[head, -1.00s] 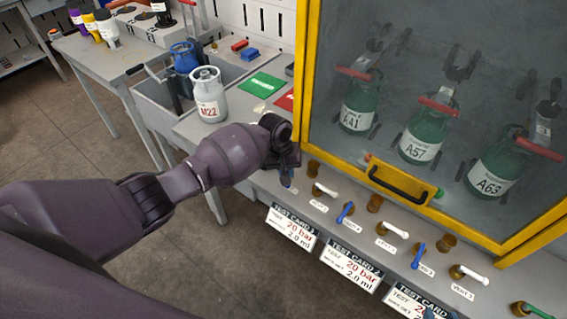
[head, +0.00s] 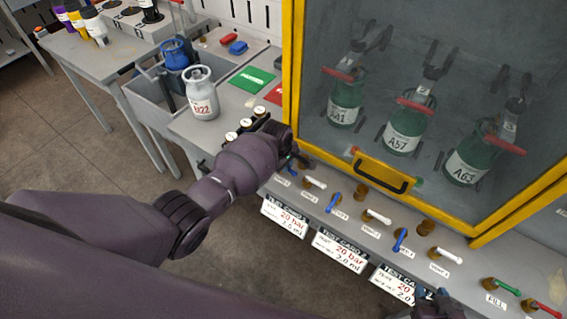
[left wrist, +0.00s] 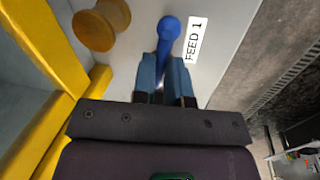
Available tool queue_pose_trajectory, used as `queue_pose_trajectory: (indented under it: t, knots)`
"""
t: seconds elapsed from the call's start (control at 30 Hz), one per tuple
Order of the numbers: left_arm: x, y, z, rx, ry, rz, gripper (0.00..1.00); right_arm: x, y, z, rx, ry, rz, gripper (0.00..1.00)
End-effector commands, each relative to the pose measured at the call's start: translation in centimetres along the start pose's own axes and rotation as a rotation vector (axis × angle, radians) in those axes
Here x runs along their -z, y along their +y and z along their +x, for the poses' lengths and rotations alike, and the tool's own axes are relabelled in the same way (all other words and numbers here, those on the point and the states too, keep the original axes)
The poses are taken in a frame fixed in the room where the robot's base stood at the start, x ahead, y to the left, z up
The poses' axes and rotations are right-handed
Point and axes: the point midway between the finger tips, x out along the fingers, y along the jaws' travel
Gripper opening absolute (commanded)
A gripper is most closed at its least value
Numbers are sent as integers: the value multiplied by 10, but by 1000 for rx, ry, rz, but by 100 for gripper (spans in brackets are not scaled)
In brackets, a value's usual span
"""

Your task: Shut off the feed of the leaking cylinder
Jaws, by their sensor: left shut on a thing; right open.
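Three green cylinders, A41 (head: 345,103), A57 (head: 403,132) and A63 (head: 468,160), stand behind the glass of the yellow-framed cabinet (head: 290,75). No leak is visible on any. Blue feed levers and white vent levers line the bench front. My left gripper (left wrist: 165,78) is shut on the blue FEED 1 lever (left wrist: 168,28), its label beside it; in the head view my wrist hides most of this lever. The second feed lever (head: 333,203) and third feed lever (head: 399,240) are free. My right gripper (head: 432,297) is open and empty at the bottom edge, partly cut off.
Test cards (head: 339,250) hang from the bench front. White vent levers (head: 378,216) stand between the feeds. Green fill (head: 507,287) and red (head: 546,307) levers are at right.

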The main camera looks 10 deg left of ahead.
Motion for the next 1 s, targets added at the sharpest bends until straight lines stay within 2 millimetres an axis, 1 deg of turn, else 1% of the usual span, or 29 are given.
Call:
queue_pose_trajectory:
  t: [0.1, 0.33, 0.9, 0.93, 1.0]
  knots:
    - [3, 2, -1, -3, 19, -69, 0, 4, 0, 1, 1, 9, 0, 43]
    - [4, 4, -1, -3, 38, -152, 0, 6, -1, 2, 1, 13, 2, 43]
    - [6, 5, -2, -4, 47, -184, 0, 6, -1, 1, 1, 13, 2, 43]
    - [6, 5, -2, -4, 47, -184, 15, 6, -1, 1, 1, 13, 2, 43]
    - [6, 5, -2, -4, 47, -184, 26, 6, -1, 1, 1, 12, 2, 43]
